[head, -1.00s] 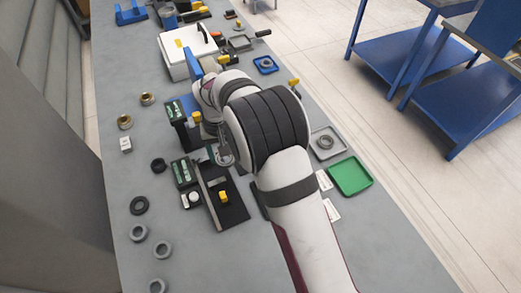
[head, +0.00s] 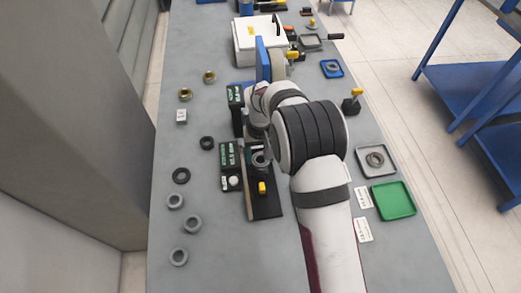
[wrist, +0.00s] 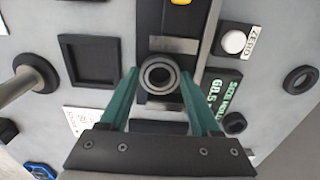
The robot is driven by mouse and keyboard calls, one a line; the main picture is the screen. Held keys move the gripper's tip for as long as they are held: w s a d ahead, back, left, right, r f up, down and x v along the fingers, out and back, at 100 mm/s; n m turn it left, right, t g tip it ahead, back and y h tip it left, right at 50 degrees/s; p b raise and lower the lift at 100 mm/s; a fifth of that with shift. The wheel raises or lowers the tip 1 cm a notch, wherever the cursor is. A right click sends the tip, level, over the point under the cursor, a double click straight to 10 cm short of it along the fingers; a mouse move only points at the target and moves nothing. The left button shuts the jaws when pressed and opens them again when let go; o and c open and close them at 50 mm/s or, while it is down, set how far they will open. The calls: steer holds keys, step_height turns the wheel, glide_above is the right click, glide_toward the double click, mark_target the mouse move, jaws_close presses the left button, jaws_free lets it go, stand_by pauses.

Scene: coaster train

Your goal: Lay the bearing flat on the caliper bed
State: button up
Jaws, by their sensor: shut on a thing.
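A grey ring-shaped bearing (wrist: 160,76) is held between the green fingers of my gripper (wrist: 160,82) in the wrist view. Its open face and dark bore point toward the wrist camera. Behind it lies the dark caliper bed (wrist: 178,16) with pale metal jaw parts. In the head view the bearing (head: 261,159) shows at the far part of the caliper bed (head: 264,209), just left of my arm. I cannot tell whether the bearing touches the bed. My arm hides the fingers there.
Beside the bed are a digital readout (head: 230,155) and a white ZERO button (head: 233,182). A yellow knob (head: 262,188) stands on the near part. Several loose rings lie to the left. A grey tray with a ring (head: 376,160) and a green tray (head: 394,201) are at right.

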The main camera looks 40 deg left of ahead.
steer(key=shift+f, duration=0.35)
stand_by(0.5)
steer(key=o, duration=1.5)
steer(key=shift+c, duration=0.2)
step_height(320, 180, up, 16)
steer(key=d+r+m, duration=0.3)
steer(key=d+r, duration=0.2)
steer(key=d, duration=0.6)
steer(key=s+d+r+m+y, duration=0.1)
steer(key=s+d+r+m, duration=0.2)
steer(key=d, duration=0.5)
steer(key=s+d+m, duration=0.3)
steer(key=s+d, duration=0.2)
steer(key=d, duration=0.2)
steer(key=s+d+f+m, duration=0.3)
steer(key=s+d+m, duration=0.2)
steer(key=s, duration=0.6)
steer(key=shift+s+d+f+m+y, duration=0.2)
steer(key=shift+d+f+m+y, duration=0.15)
steer(key=shift+d, duration=0.6)
